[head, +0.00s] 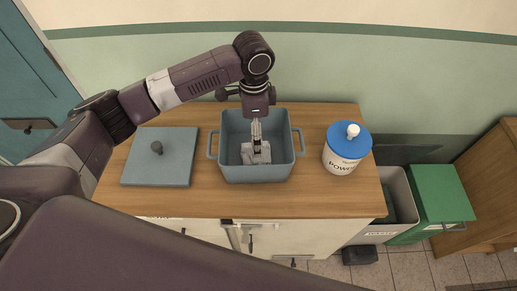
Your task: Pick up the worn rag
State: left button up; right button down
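The blue-grey tub (224,172) stands open on the wooden counter, with a handle on each side. My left gripper (257,146) reaches straight down into it from above. A small pale grey shape (262,158) lies around the fingertips, low in the tub. It may be the worn rag, but it is too small to separate clearly from the fingers. I cannot tell whether the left fingers are open or shut on it. My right gripper is not in view.
A flat blue-grey lid (141,166) with a dark knob lies left of the tub. A white canister (341,163) with a blue lid stands to its right. A grey bin (398,184) and a green bin (440,192) stand right of the wooden counter (315,195).

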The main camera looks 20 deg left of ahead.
aim_at(246, 150)
pick_arm(q)
jog(key=shift+w+f, duration=0.15)
jog(key=shift+f, duration=0.65)
jog(key=f+p, duration=0.1)
jog(key=s+f+p, duration=0.1)
jog(key=shift+f, duration=0.3)
notch_tip(246, 150, down, 3)
jog(key=shift+r+p, duration=0.15)
jog(key=shift+p, duration=0.2)
jog(key=shift+w+f, duration=0.1)
jog(key=shift+f, duration=0.3)
jog(key=c, duration=1.1)
jog(key=shift+c, duration=0.3)
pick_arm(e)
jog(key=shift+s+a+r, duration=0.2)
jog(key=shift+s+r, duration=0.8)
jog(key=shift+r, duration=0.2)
